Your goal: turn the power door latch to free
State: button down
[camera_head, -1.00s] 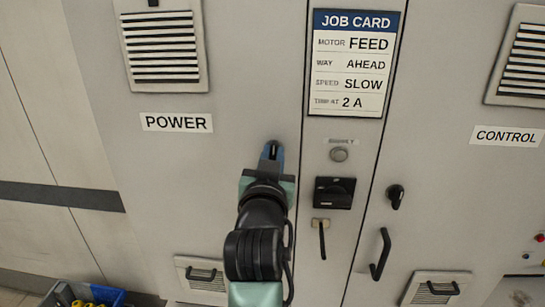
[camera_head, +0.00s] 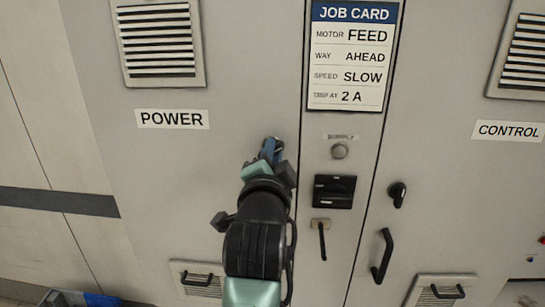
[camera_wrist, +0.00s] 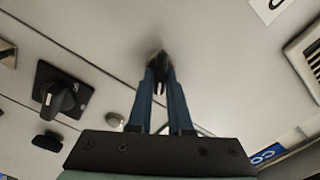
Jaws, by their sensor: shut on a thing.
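The power door (camera_head: 130,165) is the light grey panel under the POWER label. My gripper (camera_head: 271,150) is at the right part of this door, its blue fingers reaching to the door face. In the wrist view my gripper (camera_wrist: 160,80) is shut on the small dark power door latch (camera_wrist: 159,62). The fingers and the wrist hide most of the latch in the head view. The latch's exact angle is hard to tell.
Right of my gripper are a black rotary switch (camera_head: 334,191), a grey round button (camera_head: 340,151) and a small lever (camera_head: 322,240). The control door has a black latch (camera_head: 397,194) and a handle (camera_head: 382,256). A job card (camera_head: 352,55) hangs above.

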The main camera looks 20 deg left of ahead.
jog(key=m, duration=0.3)
jog(key=m+b, duration=0.1)
jog(key=m, duration=0.1)
jog(key=shift+f+m+b, duration=0.2)
jog(key=shift+m+b, duration=0.1)
jog(key=shift+m, duration=0.1)
dwell(0.4)
jog(key=c, duration=0.8)
grip_release()
jog(key=shift+c, duration=0.2)
jog(key=b+v, duration=0.4)
jog(key=v, duration=0.9)
jog(key=shift+r, duration=0.15)
